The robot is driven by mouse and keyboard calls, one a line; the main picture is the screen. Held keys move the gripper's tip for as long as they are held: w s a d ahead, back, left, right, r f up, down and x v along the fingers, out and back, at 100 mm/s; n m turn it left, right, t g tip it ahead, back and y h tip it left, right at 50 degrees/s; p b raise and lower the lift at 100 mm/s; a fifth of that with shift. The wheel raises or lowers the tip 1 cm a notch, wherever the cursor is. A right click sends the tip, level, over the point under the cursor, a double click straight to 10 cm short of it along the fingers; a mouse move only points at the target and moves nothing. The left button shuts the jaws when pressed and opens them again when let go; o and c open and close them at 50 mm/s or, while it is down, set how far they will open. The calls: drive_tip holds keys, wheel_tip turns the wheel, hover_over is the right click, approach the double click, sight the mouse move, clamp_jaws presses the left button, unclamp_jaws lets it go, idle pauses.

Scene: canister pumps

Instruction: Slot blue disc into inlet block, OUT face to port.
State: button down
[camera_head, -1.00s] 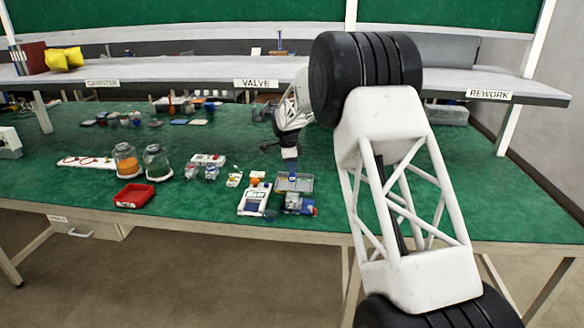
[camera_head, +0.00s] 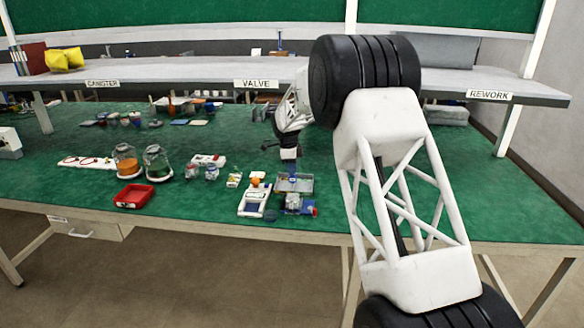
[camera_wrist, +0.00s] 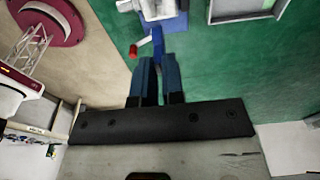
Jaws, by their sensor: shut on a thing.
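My gripper (camera_wrist: 159,62) points down at the bench; its two blue-grey fingers are close together in the wrist view. A thin blue piece (camera_wrist: 157,40), which looks like the blue disc edge-on, sits between and just beyond the fingertips. Its OUT face cannot be read. A pale grey block with a blue part, apparently the inlet block (camera_wrist: 158,9), lies just beyond the blue piece; whether they touch is unclear. A red knob (camera_wrist: 133,51) is beside it.
A grey tray (camera_head: 306,184) lies right behind the block. A white device (camera_head: 253,200) stands to its left, with small parts nearby. A red bin (camera_head: 133,196) and two jars (camera_head: 157,164) are farther left. Green bench (camera_head: 400,160) right of the tray looks clear.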

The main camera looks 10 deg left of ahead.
sight(292, 179)
drive_tip(key=shift+f, duration=2.7)
drive_tip(key=shift+f, duration=2.45)
idle(0.7)
drive_tip(key=c, duration=1.1)
unclamp_jaws()
drive_tip(key=shift+c, duration=0.2)
drive_tip(key=shift+a+r, duration=0.25)
drive_tip(key=shift+r, duration=1.7)
drive_tip(key=shift+a+r, duration=0.2)
drive_tip(key=shift+r, duration=1.7)
